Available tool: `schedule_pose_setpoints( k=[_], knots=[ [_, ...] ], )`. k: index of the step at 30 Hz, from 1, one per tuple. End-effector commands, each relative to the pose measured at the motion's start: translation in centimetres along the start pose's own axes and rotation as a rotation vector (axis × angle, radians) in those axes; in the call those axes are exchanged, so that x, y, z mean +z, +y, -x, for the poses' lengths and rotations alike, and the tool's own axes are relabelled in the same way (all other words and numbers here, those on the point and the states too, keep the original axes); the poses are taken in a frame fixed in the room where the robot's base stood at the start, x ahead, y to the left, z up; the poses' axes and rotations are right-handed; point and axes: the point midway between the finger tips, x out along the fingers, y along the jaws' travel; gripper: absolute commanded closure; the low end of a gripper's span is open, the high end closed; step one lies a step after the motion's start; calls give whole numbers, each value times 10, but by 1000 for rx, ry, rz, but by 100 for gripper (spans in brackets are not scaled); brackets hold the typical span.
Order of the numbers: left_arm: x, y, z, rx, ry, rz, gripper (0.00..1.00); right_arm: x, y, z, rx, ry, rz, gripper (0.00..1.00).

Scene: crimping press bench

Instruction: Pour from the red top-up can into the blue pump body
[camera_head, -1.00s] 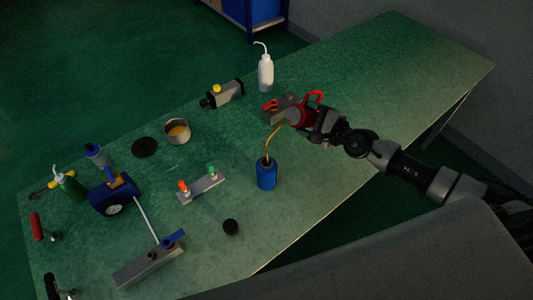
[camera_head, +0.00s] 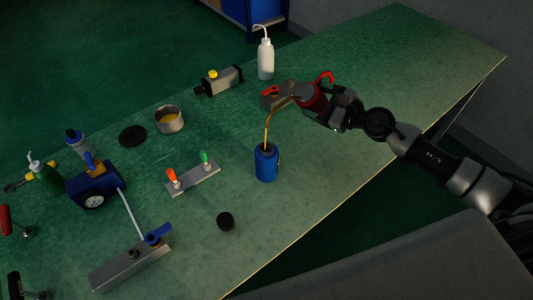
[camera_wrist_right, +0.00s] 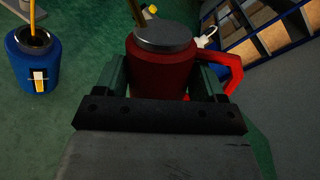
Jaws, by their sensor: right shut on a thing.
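The red top-up can (camera_head: 312,97) is held tilted in my right gripper (camera_head: 338,108), above the bench. My left gripper is not in view.
A black cap (camera_head: 225,221) lies in front of the pump body. A valve block with red and green levers (camera_head: 193,179) is to its left. A metal cup (camera_head: 169,119), a white squeeze bottle (camera_head: 265,60) and a blue gauge pump (camera_head: 94,186) stand around. The right bench is clear.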

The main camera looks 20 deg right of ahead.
Motion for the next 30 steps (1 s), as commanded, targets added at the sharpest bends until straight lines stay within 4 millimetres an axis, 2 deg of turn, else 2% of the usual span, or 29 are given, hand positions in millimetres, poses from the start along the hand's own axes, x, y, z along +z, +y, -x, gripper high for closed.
schedule_pose_setpoints(
  k=[1,6,8,11,17,25,30],
  knots=[
    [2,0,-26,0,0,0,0,-13,7,-2,-2,-23,-71,83],
    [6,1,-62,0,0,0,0,-29,-6,0,-4,-102,-402,83],
    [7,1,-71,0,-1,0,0,-32,-12,2,-1,-136,-503,83],
    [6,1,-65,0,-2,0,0,-24,-19,5,5,-149,-541,83],
    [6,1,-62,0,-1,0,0,-22,-20,5,5,-147,-537,83],
    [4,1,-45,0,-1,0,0,0,-34,9,4,-162,-580,83],
    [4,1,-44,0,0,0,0,2,-36,9,4,-166,-593,83]
  ],
)
